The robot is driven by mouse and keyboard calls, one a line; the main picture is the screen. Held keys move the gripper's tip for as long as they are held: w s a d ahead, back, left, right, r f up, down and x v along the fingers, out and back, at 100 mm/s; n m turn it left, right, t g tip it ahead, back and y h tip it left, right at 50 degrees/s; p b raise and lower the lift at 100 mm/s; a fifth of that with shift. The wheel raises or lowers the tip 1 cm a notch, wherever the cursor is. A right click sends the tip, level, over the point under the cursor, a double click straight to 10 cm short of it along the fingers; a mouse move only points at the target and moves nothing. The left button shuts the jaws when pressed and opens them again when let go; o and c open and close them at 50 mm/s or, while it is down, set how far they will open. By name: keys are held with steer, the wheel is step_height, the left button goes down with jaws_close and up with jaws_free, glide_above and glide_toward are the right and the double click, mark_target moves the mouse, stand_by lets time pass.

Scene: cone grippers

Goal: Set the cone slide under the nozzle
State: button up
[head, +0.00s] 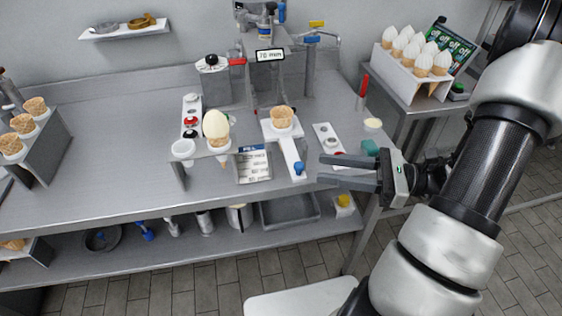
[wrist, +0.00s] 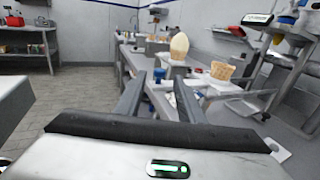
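The cone slide (head: 286,143) is a white plate and arm with a blue knob (head: 299,168) at its front end. It carries an empty wafer cone (head: 282,117), which also shows in the wrist view (wrist: 222,70). The machine with the nozzle stands behind it, with a display (head: 270,55) reading about 70 mm; the nozzle tip is hard to make out.
A filled cone (head: 216,126) stands in a holder left of the slide. A panel with buttons (head: 328,136) lies right of the slide. A rack of filled cones (head: 412,75) stands at the right, a rack of empty cones (head: 40,137) at the left. The table's left middle is clear.

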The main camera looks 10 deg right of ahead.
steer(key=x, duration=1.1)
steer(key=shift+a, duration=0.2)
jaws_close()
